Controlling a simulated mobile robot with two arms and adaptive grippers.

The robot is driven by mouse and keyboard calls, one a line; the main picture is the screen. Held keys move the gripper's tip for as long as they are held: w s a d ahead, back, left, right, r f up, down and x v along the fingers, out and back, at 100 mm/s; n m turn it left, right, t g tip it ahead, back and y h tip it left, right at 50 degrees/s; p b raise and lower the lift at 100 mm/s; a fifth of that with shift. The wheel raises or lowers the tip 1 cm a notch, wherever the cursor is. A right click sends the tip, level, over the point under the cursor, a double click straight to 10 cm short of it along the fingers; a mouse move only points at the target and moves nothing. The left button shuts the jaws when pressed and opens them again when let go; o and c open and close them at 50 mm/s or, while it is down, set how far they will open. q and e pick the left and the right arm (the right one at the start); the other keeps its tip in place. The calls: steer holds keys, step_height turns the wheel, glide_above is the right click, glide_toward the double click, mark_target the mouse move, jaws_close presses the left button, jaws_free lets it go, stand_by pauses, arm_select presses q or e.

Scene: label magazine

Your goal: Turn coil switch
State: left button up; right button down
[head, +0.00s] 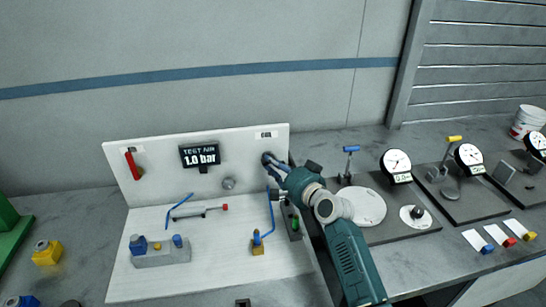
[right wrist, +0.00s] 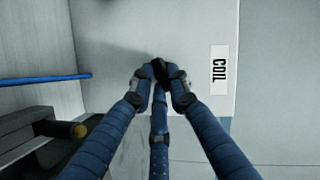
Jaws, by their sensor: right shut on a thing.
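The coil switch (right wrist: 159,67) shows in the right wrist view as a small dark knob on the white panel, mostly hidden by my fingers. My right gripper (head: 269,162) is at the upper right of the upright panel. In the right wrist view, its blue fingers (right wrist: 160,80) are closed together around the dark knob. In the head view the knob is hidden behind the fingers. My left gripper is in neither view.
The white panel (head: 240,165) carries a display (head: 200,156) reading 1.0 bar and a red lever (head: 132,165). Blue tubing (head: 270,212) runs close below my gripper. Dial gauges (head: 396,161) stand on the bench to the right.

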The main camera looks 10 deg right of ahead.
steer(key=shift+r+n+g+h+p, duration=0.15)
steer(key=shift+n+g+h+p, duration=0.55)
steer(key=shift+n+p, duration=1.4)
steer(key=shift+m+p, duration=0.45)
steer(key=shift+m, duration=0.05)
steer(key=c, duration=1.7)
jaws_free()
steer(key=shift+o, duration=0.2)
steer(key=shift+s, duration=0.1)
steer(key=v, duration=1.1)
steer(key=shift+s, duration=0.45)
